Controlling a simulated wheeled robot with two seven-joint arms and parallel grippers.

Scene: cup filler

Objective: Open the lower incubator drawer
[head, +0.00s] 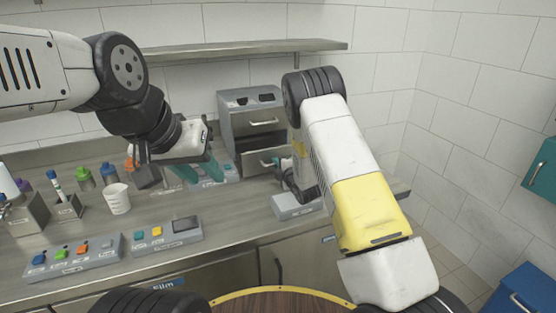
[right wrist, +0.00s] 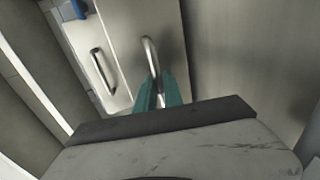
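The grey incubator (head: 226,125) stands at the back of the counter with two stacked drawers. The lower incubator drawer (head: 249,163) stands partly out, with a dark gap above its front. Its bar handle (right wrist: 149,52) shows in the right wrist view, running down between the teal fingers of my right gripper (right wrist: 161,93). Those fingers close around the handle. In the head view my right gripper (head: 277,162) is at this drawer, partly hidden by my arm. My left gripper (head: 202,173) is empty, its teal fingers apart, above the counter left of the incubator.
The upper drawer handle (head: 263,123) is just above. A white beaker (head: 117,198), bottles and a button panel (head: 75,257) stand on the left of the counter. A grey box (head: 297,208) lies below my right gripper. A shelf (head: 240,47) runs above.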

